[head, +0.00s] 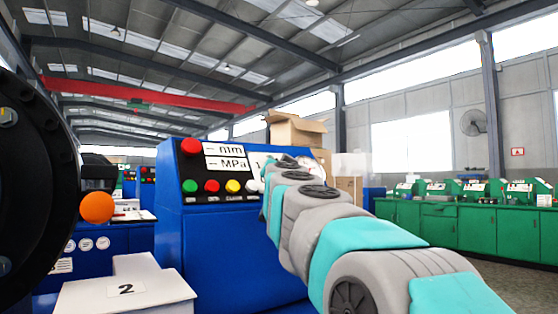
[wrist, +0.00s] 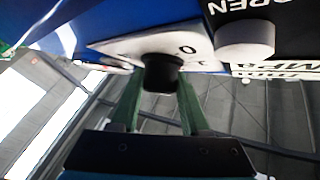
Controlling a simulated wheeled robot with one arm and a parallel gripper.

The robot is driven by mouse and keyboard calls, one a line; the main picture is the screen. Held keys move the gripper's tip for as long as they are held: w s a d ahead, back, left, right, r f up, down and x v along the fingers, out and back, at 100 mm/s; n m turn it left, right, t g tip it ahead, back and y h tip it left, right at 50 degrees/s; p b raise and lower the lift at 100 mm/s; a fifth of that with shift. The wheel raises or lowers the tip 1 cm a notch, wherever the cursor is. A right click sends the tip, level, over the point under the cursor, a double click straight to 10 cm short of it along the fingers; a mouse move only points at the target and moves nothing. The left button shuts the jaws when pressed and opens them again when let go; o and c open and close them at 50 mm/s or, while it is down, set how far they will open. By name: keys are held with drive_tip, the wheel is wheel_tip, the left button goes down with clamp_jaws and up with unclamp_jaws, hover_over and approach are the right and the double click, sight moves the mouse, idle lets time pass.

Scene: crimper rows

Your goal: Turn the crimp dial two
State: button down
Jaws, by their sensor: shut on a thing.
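In the wrist view a black crimp dial (wrist: 162,73) stands out from a white plate (wrist: 120,46) on the blue machine. The plate shows a "0" and what looks like a "1"; I cannot tell where the dial points. My gripper (wrist: 160,90) has its two green fingers on either side of the dial and is shut on it. In the head view my arm reaches to the control panel of the blue machine (head: 230,245). It hides the dial and my gripper; only part of the white dial plate (head: 257,160) shows.
Beside the dial are a round light-coloured button (wrist: 245,38) and "mm" and "MPa" display labels (head: 228,156). The panel has a red knob (head: 191,146) and several coloured buttons. A white block marked "2" (head: 125,300) stands at the front left. Green machines (head: 470,220) line the right.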

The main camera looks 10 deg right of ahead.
drive_tip(key=m+g+h, duration=0.1)
drive_tip(key=m+h, duration=0.1)
drive_tip(key=m+g+h, duration=0.1)
drive_tip(key=m+g, duration=0.1)
drive_tip(key=m, duration=0.1)
drive_tip(key=shift+a+h+p, duration=0.1)
drive_tip(key=shift+h+p, duration=0.2)
drive_tip(key=shift+h, duration=0.1)
drive_tip(key=shift+m+g+h, duration=0.3)
drive_tip(key=shift+m+g, duration=0.3)
drive_tip(key=shift+m, duration=0.3)
drive_tip(key=shift+d+m+g+h, duration=0.2)
drive_tip(key=shift+m+g+h, duration=0.4)
drive_tip(key=shift+m+g, duration=0.6)
drive_tip(key=shift+c, duration=1.9)
unclamp_jaws()
drive_tip(key=v, duration=0.7)
drive_tip(key=shift+s+a+b, duration=0.2)
drive_tip(key=shift+s+b, duration=0.1)
drive_tip(key=shift+s, duration=0.05)
